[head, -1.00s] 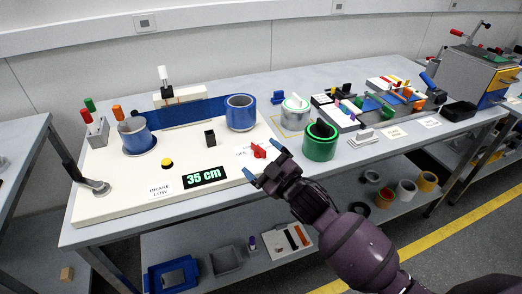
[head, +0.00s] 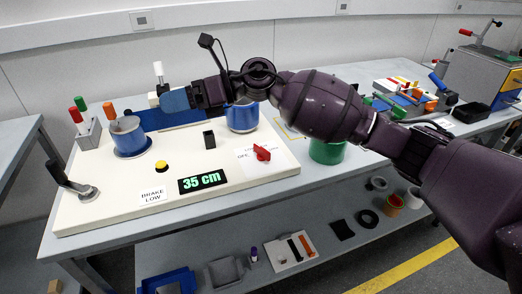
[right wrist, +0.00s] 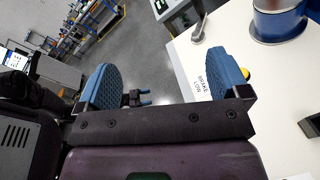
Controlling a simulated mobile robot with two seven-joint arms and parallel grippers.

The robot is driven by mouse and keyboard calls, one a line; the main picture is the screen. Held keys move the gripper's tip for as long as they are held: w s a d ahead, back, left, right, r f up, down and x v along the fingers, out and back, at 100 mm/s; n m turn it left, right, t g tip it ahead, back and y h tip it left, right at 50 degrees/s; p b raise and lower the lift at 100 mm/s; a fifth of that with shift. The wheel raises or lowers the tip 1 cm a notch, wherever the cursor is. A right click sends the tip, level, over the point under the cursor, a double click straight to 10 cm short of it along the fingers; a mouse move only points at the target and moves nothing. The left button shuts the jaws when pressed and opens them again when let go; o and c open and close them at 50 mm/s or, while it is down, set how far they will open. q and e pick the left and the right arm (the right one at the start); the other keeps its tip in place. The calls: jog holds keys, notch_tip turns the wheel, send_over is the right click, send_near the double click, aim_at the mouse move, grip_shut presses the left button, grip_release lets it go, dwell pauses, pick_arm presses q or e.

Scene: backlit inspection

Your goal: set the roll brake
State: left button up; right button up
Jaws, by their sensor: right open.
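The brake lever (head: 62,178) has a black handle tilted up to the left from a round metal base, at the left front of the white board (head: 235,195). Its base end also shows in the right wrist view (right wrist: 199,30). The label BRAKE LOW (head: 153,195) lies to its right. My right gripper (head: 172,99) is open and empty, above the back left of the board and apart from the lever; the right wrist view shows its two blue pads spread (right wrist: 164,84). My left gripper (right wrist: 143,98) appears small beyond them, its prongs apart and empty.
A blue roll (head: 128,138) stands at left and another (head: 242,116) partly behind my right arm. A yellow button (head: 161,167), black block (head: 209,139) and red knob (head: 262,153) are on the board. Coloured handles (head: 82,115) stand at back left.

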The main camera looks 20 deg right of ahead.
notch_tip(320, 180, down, 4)
jog(key=w+d+n+h, duration=0.2)
jog(key=d+n+h, duration=0.1)
jog(key=n+h, duration=0.15)
jog(key=n+g+h+b, duration=0.1)
jog(key=n+h, duration=0.5)
jog(key=h, duration=0.6)
send_over(262, 147)
notch_tip(262, 147, down, 5)
notch_tip(262, 147, down, 10)
jog(key=shift+s+r+b, duration=0.1)
jog(key=shift+r+b, duration=0.05)
jog(key=shift+b, duration=0.5)
pick_arm(q)
jog(key=shift+w+d+f, duration=0.1)
jog(key=shift+d+f, duration=0.05)
jog(key=shift+f, duration=0.8)
pick_arm(e)
jog(key=shift+f, duration=0.65)
jog(key=c, duration=0.9)
jog(key=shift+c, duration=0.2)
pick_arm(q)
jog(key=shift+s+a+f+g, duration=0.2)
jog(key=shift+s+f+g, duration=0.1)
jog(key=shift+s, duration=0.2)
